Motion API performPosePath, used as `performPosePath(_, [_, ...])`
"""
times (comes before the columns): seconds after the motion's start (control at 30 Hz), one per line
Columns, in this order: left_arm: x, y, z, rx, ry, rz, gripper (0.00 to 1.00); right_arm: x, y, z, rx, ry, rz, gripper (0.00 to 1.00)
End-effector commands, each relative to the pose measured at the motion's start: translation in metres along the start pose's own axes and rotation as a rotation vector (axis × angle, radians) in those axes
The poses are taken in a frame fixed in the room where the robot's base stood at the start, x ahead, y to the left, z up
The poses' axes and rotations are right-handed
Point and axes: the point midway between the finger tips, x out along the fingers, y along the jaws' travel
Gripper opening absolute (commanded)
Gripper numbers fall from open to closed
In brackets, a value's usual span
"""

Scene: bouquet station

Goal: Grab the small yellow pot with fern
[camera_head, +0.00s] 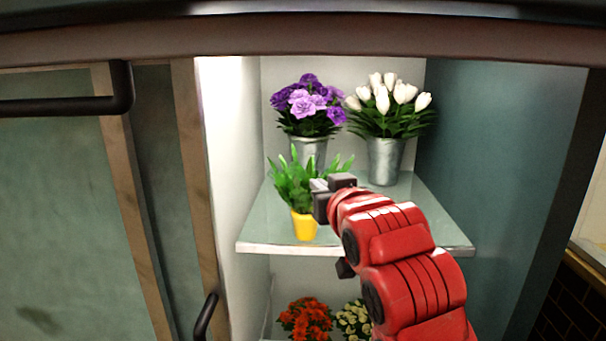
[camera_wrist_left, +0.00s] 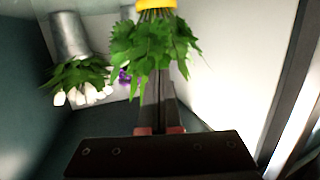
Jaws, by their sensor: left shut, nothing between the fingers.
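The small yellow pot (camera_head: 304,225) with a green fern (camera_head: 293,185) stands upright at the front of the upper glass shelf. My left gripper (camera_head: 322,197) is shut and empty, just right of the fern at leaf height, above the pot's rim. In the left wrist view, which is upside down, the yellow pot (camera_wrist_left: 156,4) is at the top edge and the fern (camera_wrist_left: 150,45) hangs below it. The fern's leaves overlap the tips of my shut fingers (camera_wrist_left: 157,85) there; I cannot tell whether they touch. My right gripper is not in view.
Behind stand a metal bucket of purple flowers (camera_head: 305,104) and a metal bucket (camera_head: 384,162) of white tulips (camera_head: 388,94). The glass shelf (camera_head: 262,226) sits between cabinet walls. Orange flowers (camera_head: 306,320) and pale flowers (camera_head: 353,320) are below. A dark handle (camera_head: 122,88) juts out at left.

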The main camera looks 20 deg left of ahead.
Motion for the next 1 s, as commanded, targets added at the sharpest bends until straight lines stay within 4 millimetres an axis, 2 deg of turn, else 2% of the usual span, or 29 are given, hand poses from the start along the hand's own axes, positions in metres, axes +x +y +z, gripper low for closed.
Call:
performPosePath(0.03, [0.011,-0.002,-0.005,0.002,-0.002,-0.006,0.0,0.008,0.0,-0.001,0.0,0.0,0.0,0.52])
performPosePath(0.2, [0.048,-0.002,-0.01,0.003,-0.005,-0.005,0.0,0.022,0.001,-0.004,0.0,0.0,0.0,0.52])
performPosePath(0.37, [0.078,-0.002,-0.015,0.001,-0.003,-0.004,0.0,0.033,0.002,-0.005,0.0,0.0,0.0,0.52])
performPosePath(0.5, [0.077,0.0,-0.006,0.001,-0.003,0.0,0.0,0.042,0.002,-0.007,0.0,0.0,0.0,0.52])
performPosePath(0.57, [0.079,0.0,0.004,0.0,-0.001,0.0,0.0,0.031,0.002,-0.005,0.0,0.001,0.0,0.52])
performPosePath(1.0, [0.079,0.0,0.007,0.002,-0.007,-0.001,0.0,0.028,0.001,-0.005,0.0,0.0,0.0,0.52])
